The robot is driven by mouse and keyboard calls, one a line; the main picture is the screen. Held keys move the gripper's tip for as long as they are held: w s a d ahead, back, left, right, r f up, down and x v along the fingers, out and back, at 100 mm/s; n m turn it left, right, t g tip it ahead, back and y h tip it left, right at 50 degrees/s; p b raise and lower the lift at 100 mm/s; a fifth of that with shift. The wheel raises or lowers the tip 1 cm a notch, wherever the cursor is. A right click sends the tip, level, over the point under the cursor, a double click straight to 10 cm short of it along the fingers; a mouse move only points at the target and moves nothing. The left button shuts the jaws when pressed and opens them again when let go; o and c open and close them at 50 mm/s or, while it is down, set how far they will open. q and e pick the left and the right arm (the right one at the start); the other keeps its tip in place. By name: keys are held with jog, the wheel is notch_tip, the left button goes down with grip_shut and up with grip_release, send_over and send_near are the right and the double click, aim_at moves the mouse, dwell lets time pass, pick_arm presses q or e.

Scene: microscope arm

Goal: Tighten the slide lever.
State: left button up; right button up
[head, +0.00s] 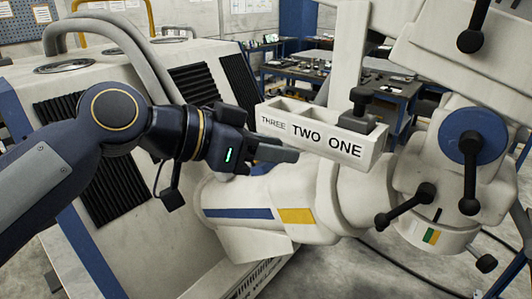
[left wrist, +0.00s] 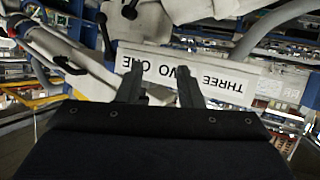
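The white microscope arm (head: 320,190) fills the right half of the head view. It carries several black ball-ended levers: one on a blue disc (head: 470,165), one slanting on the lower joint (head: 405,205) and one at the top right (head: 473,35). I cannot tell which is the slide lever. My left gripper (head: 287,152) points right, in front of the white tray's left part. In the left wrist view its two fingers (left wrist: 160,90) are apart with nothing between them. My right gripper is not in view.
A white tray (head: 290,137) marked THREE, TWO, ONE has compartments; a black knobbed part (head: 360,100) stands in the ONE compartment. It also shows upside down in the left wrist view (left wrist: 235,80). A white cabinet (head: 135,75) stands left, and workbenches (head: 330,75) stand behind.

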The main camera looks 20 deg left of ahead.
pick_arm(q)
jog(key=shift+s+a+f, duration=0.1)
jog(key=shift+a+f, duration=0.05)
jog(key=shift+f, duration=0.2)
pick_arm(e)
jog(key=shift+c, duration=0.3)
